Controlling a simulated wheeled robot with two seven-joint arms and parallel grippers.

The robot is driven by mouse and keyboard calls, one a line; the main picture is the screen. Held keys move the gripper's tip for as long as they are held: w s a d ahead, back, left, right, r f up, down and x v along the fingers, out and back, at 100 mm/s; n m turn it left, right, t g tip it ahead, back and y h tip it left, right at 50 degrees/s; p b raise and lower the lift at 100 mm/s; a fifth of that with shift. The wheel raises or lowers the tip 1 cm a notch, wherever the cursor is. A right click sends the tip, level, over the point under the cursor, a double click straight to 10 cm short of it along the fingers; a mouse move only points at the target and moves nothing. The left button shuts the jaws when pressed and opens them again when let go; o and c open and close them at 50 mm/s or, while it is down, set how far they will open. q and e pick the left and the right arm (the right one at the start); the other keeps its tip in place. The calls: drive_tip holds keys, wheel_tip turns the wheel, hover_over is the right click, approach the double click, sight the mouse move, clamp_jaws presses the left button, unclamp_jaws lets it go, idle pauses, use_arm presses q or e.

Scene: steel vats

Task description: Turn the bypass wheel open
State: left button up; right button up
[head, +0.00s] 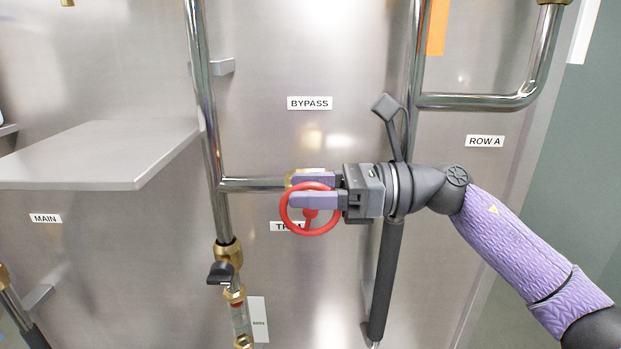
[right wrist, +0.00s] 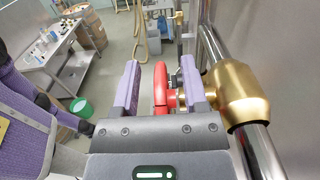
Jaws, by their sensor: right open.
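The bypass wheel (head: 309,233) is a red handwheel below the BYPASS label (head: 310,103), on the horizontal steel pipe (head: 252,184). My right gripper (head: 293,189) reaches in from the right, with its two purple fingers across the wheel's upper part and hiding some of it. In the right wrist view, the red wheel (right wrist: 160,88) stands edge-on between the open fingers of that gripper (right wrist: 160,66), with a gap on both sides. The brass valve body (right wrist: 236,92) is just right of the right finger. My left gripper is not in view.
A grey shelf (head: 100,155) juts out at the left. Vertical steel pipe (head: 206,110) and a dark-handled brass valve (head: 228,254) stand left of the wheel. A dark-sleeved pipe (head: 386,280) runs down behind my right wrist.

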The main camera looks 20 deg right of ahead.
clamp_jaws()
